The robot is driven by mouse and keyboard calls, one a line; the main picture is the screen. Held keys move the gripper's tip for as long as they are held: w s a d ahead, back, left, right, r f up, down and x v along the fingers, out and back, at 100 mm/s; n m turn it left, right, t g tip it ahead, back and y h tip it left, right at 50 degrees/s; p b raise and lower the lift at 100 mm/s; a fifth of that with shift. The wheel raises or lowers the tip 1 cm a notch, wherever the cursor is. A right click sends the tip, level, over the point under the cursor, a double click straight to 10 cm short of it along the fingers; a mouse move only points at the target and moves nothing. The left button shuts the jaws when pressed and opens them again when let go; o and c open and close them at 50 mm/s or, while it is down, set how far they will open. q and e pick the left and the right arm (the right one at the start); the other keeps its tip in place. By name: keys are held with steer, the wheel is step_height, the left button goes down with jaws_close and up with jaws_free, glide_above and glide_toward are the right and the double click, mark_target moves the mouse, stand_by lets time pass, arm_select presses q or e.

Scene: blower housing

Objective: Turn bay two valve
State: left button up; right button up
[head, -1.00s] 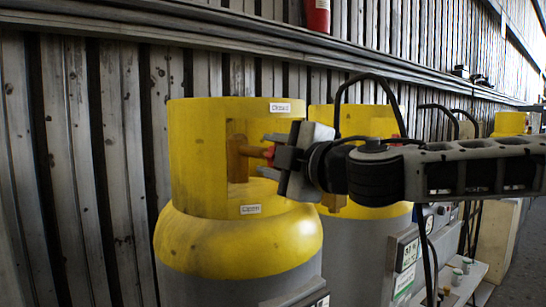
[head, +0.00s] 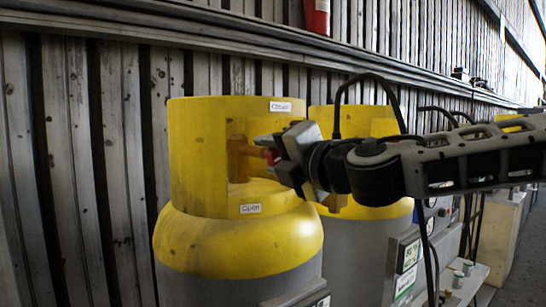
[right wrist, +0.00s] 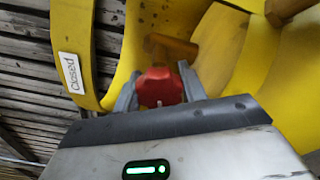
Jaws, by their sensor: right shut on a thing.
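The valve has a red knob (right wrist: 158,87) on a brass-coloured stem (right wrist: 172,47). It sits inside the cut-out collar of the front yellow-and-grey cylinder (head: 235,250). A "Closed" label (right wrist: 70,73) is on the upper collar and an "Open" label (head: 251,208) is on the lower collar. My left gripper is not in view.
A second yellow-and-grey cylinder (head: 366,243) stands just behind and to the right, partly hidden by my right arm. A ribbed metal wall (head: 80,180) runs behind the cylinders. A red cylinder (head: 317,15) is on the wall above. A black cable loops over my arm.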

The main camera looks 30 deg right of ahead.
stand_by(0.6)
steer(key=o, duration=1)
steer(key=shift+c, duration=0.2)
arm_select(q)
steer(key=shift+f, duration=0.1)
steer(key=b, duration=0.2)
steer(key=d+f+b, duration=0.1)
steer(key=b, duration=0.2)
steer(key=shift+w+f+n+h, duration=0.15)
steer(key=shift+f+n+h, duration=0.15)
arm_select(e)
steer(key=s+d, duration=0.1)
steer(key=s, duration=1.5)
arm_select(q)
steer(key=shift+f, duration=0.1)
arm_select(e)
steer(key=shift+w+d, duration=0.1)
